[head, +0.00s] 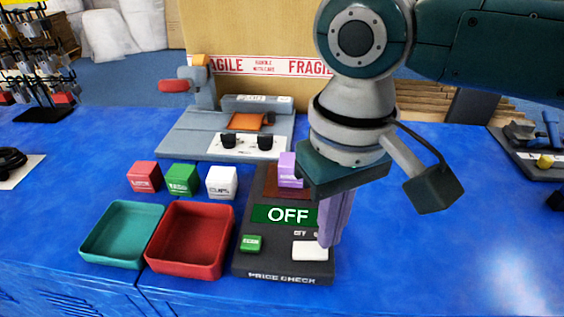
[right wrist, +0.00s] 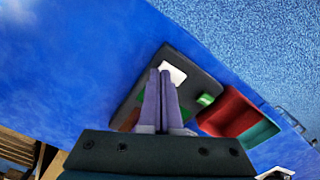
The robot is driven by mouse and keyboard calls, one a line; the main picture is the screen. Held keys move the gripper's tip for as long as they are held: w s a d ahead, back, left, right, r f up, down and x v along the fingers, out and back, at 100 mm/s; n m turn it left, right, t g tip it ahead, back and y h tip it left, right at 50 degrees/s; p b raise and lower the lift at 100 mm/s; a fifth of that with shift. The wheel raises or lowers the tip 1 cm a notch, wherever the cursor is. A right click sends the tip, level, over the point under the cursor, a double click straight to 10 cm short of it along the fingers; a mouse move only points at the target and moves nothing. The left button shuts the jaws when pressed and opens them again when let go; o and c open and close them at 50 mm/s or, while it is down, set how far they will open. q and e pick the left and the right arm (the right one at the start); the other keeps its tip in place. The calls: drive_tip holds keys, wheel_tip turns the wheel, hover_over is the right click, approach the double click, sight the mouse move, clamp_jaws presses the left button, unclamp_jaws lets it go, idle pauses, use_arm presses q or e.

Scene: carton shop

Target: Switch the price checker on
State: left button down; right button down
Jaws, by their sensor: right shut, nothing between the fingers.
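The price checker (head: 258,267) is a dark slab on the blue table, with "PRICE CHECK" on its front edge. Its green display (head: 270,214) reads "OFF". A green button (head: 251,243) sits at its front left and a white button (head: 310,251) at its front right. My right gripper (head: 328,240) is shut and empty, its purple fingers pointing down over the checker's right side by the white button. In the right wrist view the fingers (right wrist: 160,75) reach toward the white button (right wrist: 173,73); whether they touch it I cannot tell. My left gripper is out of view.
A teal tray (head: 98,262) and a red tray (head: 178,268) stand left of the checker. Red (head: 145,177), green (head: 183,180) and white (head: 222,182) blocks sit behind them. A grey machine (head: 185,135) is at the back.

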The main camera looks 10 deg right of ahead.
drive_tip(key=shift+f+b, duration=0.4)
drive_tip(key=shift+f, duration=0.55)
drive_tip(key=shift+r, duration=0.1)
wheel_tip(320, 180, up, 7)
drive_tip(key=p, duration=0.9)
idle(0.5)
